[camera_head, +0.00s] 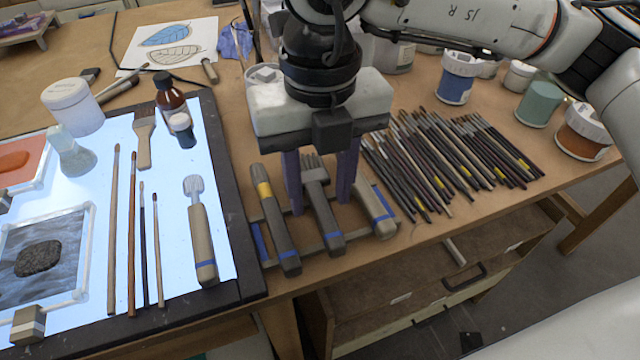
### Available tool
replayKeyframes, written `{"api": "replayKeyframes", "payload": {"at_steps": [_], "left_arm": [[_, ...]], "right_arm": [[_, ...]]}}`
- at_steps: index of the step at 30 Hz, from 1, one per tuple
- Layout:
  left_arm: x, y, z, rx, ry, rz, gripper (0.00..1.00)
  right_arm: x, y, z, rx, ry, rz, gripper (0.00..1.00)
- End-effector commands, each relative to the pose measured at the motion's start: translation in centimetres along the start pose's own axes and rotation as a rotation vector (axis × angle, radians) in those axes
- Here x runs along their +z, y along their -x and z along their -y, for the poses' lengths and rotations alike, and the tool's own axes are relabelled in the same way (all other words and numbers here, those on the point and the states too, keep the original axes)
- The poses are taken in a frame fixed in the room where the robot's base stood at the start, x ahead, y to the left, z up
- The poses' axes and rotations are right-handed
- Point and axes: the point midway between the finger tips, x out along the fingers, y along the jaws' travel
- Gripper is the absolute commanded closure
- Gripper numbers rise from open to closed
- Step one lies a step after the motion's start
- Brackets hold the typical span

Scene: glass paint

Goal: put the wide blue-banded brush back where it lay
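Three thick grey-handled tools lie side by side on a low rack (298,225) at the table's front edge. The left one (277,225) has a yellow band and a blue band. The middle one (325,215) has a blue band and a head split into prongs or bristle tufts. The right one (377,208) has a blue band, its head hidden by my gripper. My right gripper (320,183) points down, open, its two purple fingers on either side of the middle tool with gaps. Another blue-banded tool with a pale wide head (200,235) lies on the lit panel. My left gripper is not in view.
A row of many thin brushes (445,160) lies to the right. Jars, one with a blue label (458,78), stand behind them. The light panel (175,270) with thin brushes, bottles and glass pieces fills the left. An open drawer (400,290) is below the table edge.

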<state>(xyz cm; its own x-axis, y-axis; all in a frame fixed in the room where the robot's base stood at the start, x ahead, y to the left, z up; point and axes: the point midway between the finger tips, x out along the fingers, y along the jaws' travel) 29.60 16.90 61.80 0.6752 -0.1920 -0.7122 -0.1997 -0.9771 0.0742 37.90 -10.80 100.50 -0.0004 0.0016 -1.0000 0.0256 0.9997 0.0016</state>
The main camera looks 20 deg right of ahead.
Motion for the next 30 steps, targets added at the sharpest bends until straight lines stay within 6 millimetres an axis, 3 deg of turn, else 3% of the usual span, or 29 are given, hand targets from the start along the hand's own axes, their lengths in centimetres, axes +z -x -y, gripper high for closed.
{"api": "replayKeyframes", "payload": {"at_steps": [10,21,30], "left_arm": [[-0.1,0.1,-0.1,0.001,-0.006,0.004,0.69],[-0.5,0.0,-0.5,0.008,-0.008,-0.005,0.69],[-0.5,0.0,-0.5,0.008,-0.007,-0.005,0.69]], "right_arm": [[0.0,0.2,0.0,0.0,0.0,0.001,0.62],[0.1,7.5,-0.1,0.002,0.0,0.003,0.62],[0.0,10.3,0.0,0.0,0.0,0.0,0.62]]}}
